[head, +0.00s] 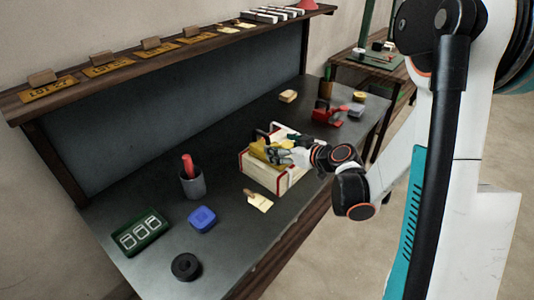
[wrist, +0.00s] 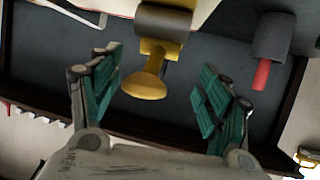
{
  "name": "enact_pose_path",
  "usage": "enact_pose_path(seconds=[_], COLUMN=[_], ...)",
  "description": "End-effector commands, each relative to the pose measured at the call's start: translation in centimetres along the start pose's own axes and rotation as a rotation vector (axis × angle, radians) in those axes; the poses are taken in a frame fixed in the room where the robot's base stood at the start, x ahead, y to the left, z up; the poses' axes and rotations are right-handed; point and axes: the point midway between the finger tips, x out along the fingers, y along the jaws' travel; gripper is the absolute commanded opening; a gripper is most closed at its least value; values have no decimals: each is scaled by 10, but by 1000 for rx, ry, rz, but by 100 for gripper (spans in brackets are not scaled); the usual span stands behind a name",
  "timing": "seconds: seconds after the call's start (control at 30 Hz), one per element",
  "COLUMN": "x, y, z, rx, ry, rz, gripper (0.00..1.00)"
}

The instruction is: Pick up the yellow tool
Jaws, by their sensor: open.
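The yellow tool (head: 258,150) lies on top of a white box with red edges (head: 262,183) in the middle of the workbench. In the wrist view the yellow tool (wrist: 146,86) shows a rounded yellow end and a brown cylindrical part (wrist: 163,22). My gripper (head: 276,152) is at the box top, beside the tool and partly covering it in the head view. In the wrist view my gripper (wrist: 155,70) is open, with green-padded fingers on either side of the tool's rounded end. Neither finger clearly touches it.
A grey cup (head: 193,182) with a red-handled item stands left of the box. A blue block (head: 202,219), black ring (head: 186,267), green tray (head: 140,233) and scraper (head: 258,200) lie nearer the front. A red tool (head: 326,113) lies behind; a shelf (head: 150,55) runs along the back.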

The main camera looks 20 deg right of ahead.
Motion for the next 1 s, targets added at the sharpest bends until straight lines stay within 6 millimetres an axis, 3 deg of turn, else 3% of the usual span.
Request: enact_pose_path(seconds=[0.17, 0.43, 0.7, 1.0], x=[13, 49, 52, 52], y=[0, 0, 1, 1], z=[2, 4, 3, 3], rx=[-1, -2, 0, 0], ry=[0, 0, 0, 0], rz=[-1, -1, 0, 0], gripper=[71, 71, 69, 1])
